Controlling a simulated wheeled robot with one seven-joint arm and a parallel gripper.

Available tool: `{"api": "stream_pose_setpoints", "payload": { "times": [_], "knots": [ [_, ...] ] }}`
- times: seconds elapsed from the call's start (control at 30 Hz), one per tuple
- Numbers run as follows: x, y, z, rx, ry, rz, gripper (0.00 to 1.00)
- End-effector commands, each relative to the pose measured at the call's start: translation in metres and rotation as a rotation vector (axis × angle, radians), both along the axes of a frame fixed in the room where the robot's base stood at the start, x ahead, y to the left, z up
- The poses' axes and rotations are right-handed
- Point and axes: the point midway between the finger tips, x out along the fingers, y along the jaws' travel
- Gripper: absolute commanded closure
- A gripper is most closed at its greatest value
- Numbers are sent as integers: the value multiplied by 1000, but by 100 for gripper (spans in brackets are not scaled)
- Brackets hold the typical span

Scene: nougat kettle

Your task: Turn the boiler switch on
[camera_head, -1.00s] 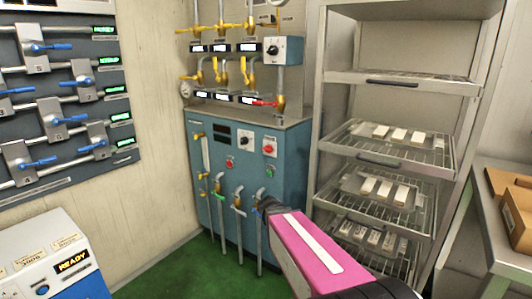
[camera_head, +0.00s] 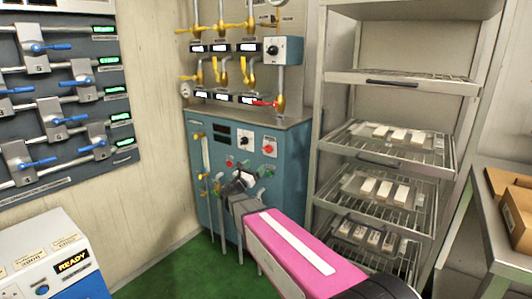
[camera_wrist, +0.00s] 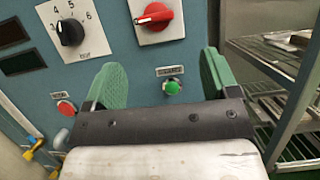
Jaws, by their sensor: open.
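The blue boiler cabinet (camera_head: 297,165) stands at the back. A red rotary switch (camera_head: 268,149) sits on a white plate at its upper right. In the wrist view the red switch (camera_wrist: 153,17) is at the top, with its handle lying roughly sideways; I cannot read its plate. My gripper (camera_head: 247,180) is in front of the panel, below the switch. In the wrist view my gripper (camera_wrist: 162,82) is open and empty, its two green fingers apart below the switch and not touching it. A green button (camera_wrist: 173,88) shows between the fingers.
A black dial (camera_wrist: 70,32) is left of the red switch, and a red button (camera_wrist: 66,108) is below it. Yellow-handled valves (camera_head: 220,70) and pipes stand above the cabinet. A wire rack (camera_head: 390,150) with trays is close on the right. A valve wall (camera_head: 60,90) is on the left.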

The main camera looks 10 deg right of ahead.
Motion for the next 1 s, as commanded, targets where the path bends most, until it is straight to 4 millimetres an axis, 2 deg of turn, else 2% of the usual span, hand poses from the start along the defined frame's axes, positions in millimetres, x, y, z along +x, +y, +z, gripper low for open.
{"api": "stream_pose_setpoints", "payload": {
  "times": [0.17,0.7,1.0],
  "knots": [
    [8,-1,6,-31,1,4,19],
    [63,-56,39,-27,0,6,19],
    [72,-67,44,-28,1,7,19]
  ]
}}
